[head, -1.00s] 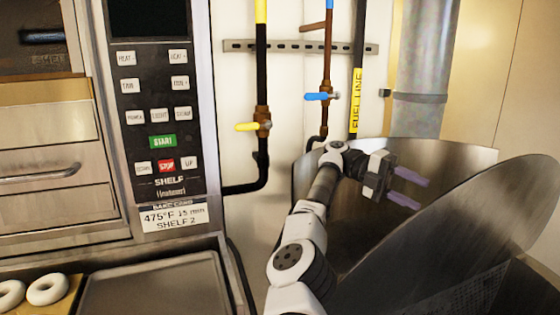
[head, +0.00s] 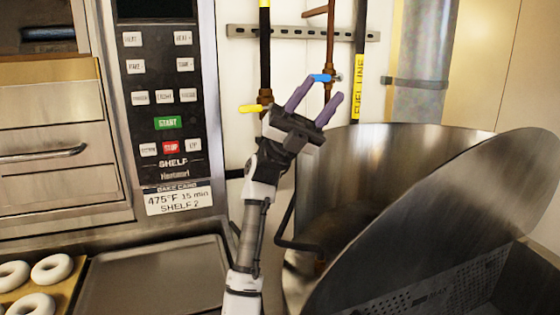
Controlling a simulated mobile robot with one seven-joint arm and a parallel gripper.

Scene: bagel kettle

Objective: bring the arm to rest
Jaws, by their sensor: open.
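My gripper (head: 315,100) is in the middle of the head view, raised on my arm and pointing up. Its two purple fingers are spread apart with nothing between them. In the picture it overlaps the pipes on the wall. The blue valve handle (head: 321,78) shows just by the fingertips, and the yellow valve handle (head: 251,108) shows to the left. I cannot tell whether the fingers touch any of these.
A large steel kettle (head: 345,190) with a tilted lid (head: 440,230) stands to the right of my arm. An oven control panel (head: 165,95) is on the left. Below it are an empty tray (head: 150,280) and a board with several pale bagels (head: 52,268).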

